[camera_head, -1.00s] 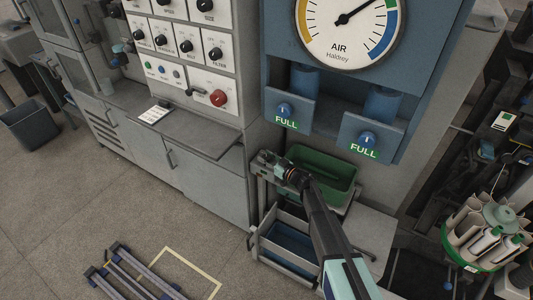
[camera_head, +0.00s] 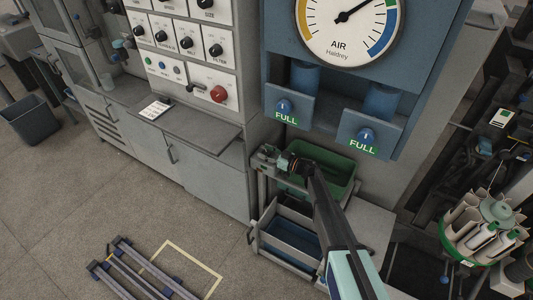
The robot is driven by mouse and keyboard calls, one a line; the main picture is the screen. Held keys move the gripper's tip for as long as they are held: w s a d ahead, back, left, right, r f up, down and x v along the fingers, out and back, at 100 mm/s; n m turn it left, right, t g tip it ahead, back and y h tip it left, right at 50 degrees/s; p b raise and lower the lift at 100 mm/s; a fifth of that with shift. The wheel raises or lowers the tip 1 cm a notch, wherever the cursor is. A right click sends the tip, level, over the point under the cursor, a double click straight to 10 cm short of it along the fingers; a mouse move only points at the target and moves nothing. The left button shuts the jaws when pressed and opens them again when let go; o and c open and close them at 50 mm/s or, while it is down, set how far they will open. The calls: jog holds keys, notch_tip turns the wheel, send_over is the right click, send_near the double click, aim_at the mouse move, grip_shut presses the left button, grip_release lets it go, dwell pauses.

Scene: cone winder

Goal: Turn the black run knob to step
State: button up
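Several black knobs on white plates show on the grey control cabinet at upper left, among them one at lower right of the group (camera_head: 216,50) and one at its left (camera_head: 139,30). The small labels are mostly too blurred to tell which knob is the run knob, or where it points. My gripper (camera_head: 263,158) is at the end of my arm, below and right of the knob panel and apart from it, in front of the green bin. It is too small to tell whether its fingers are open or shut.
A red knob (camera_head: 218,94) and a lever handle sit below the black knobs. A grey shelf (camera_head: 185,128) juts out under the panel. The blue air gauge unit (camera_head: 275,65) stands right of it. A green bin (camera_head: 330,170) is beside my gripper. A bobbin carousel (camera_head: 485,230) stands far right.

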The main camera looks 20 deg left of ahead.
jog(key=shift+f, duration=0.1)
jog(key=s+d, duration=0.2)
jog(key=d, duration=0.9)
jog(key=shift+d, duration=0.4)
